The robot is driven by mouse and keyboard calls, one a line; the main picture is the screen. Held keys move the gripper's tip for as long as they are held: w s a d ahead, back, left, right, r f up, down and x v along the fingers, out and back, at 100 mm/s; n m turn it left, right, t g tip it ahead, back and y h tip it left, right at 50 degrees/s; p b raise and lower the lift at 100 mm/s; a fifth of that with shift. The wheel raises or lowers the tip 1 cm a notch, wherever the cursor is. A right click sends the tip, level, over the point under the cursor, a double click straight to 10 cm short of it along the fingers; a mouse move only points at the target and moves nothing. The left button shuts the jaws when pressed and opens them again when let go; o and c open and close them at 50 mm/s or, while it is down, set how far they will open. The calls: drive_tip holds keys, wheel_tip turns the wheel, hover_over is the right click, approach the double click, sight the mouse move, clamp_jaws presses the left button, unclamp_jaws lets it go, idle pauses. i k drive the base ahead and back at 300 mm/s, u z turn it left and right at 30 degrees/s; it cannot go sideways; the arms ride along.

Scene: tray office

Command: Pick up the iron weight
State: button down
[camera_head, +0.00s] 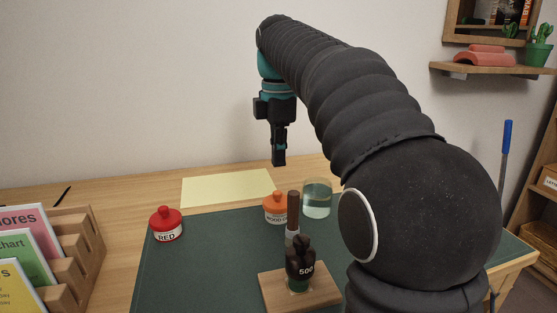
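The iron weight (301,266) is black with a white "500" on it and a narrow knob on top. It appears to stand upright on or in front of a wooden block (325,290) at the front of the green mat. A brown handle with a grey collar (293,208) rises just behind it; I cannot tell what it belongs to. My gripper (279,161) points down, well above the table and farther back than the weight, apart from it. I see it side-on, so its finger gap is hidden; nothing shows hanging from it.
A red-lidded jar (166,225), an orange-lidded jar (276,207) and a glass of water (317,198) stand around the green mat (215,260). Yellow paper (227,188) lies behind. A wooden rack (75,262) with cards is at left. My arm covers the right side.

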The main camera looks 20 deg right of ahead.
sight(301, 256)
drive_tip(key=k, duration=1)
